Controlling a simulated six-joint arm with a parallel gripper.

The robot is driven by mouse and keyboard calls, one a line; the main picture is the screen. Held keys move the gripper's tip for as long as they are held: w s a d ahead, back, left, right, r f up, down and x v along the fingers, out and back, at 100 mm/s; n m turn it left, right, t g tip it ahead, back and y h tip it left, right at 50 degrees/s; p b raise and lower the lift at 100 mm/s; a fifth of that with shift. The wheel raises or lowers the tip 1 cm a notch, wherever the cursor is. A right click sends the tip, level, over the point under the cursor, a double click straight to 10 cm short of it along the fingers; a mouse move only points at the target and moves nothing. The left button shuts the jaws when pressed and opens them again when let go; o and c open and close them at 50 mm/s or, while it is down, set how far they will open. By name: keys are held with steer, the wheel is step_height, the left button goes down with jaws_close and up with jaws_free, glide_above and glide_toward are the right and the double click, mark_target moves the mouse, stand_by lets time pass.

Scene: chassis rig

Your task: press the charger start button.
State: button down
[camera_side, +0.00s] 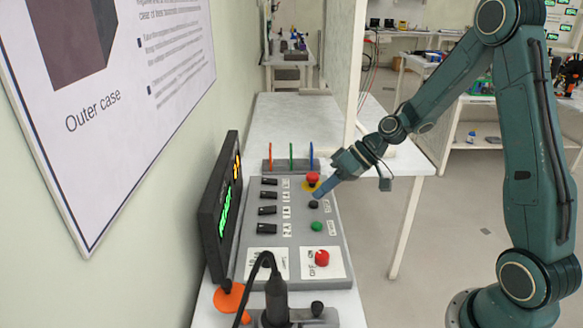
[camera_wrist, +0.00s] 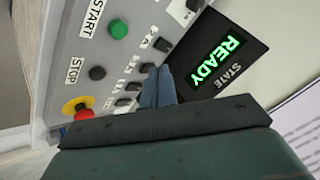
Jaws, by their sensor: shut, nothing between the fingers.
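The green start button (camera_side: 317,226) sits on the grey control panel (camera_side: 297,211), right of its middle. In the wrist view it is at the upper left (camera_wrist: 118,28), beside the word START. My gripper (camera_side: 317,194) is shut and empty, its blue fingertips over the panel near the black stop button (camera_side: 313,204). The fingertips also show in the wrist view (camera_wrist: 158,84), apart from the green button. I cannot tell their exact height above the panel. The screen (camera_wrist: 224,60) reads READY in green.
A red knob on a yellow base (camera_side: 313,179) is close to my fingertips. Several black switches (camera_side: 267,210) line the panel's left side. A dark tool with a cable (camera_side: 276,295) stands nearer the camera.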

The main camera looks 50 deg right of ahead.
mark_target(322, 224)
steer(key=shift+f, duration=3.25)
steer(key=shift+f, duration=0.85)
stand_by(0.7)
steer(key=shift+r, duration=0.9)
steer(key=shift+r, duration=2.5)
